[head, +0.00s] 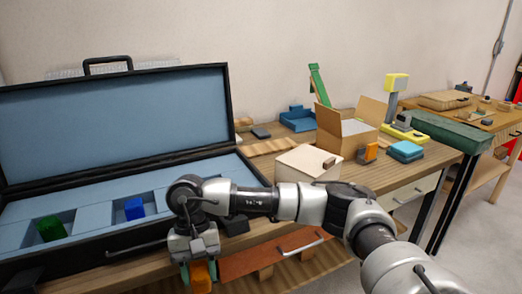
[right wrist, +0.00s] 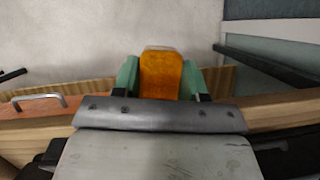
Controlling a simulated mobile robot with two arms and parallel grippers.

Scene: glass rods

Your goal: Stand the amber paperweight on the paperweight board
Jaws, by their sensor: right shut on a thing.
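The amber paperweight (right wrist: 161,75) is a block of orange-amber glass. It is held upright between the two green fingers of my right gripper (right wrist: 161,80), in the right wrist view. In the head view my right gripper (head: 199,272) hangs at the bottom, in front of the open case's front edge, with the amber paperweight (head: 200,280) low between its fingers. Its lower end is cut off by the picture edge. I cannot tell for certain which surface is the paperweight board. My left gripper is not in view.
An open black case (head: 110,254) with blue lining holds a green block (head: 50,228) and a blue block (head: 134,209) in recesses. To the right on the workbench stand a cream box (head: 305,166), an open cardboard box (head: 345,137), an orange object (head: 367,153) and a blue container (head: 405,151).

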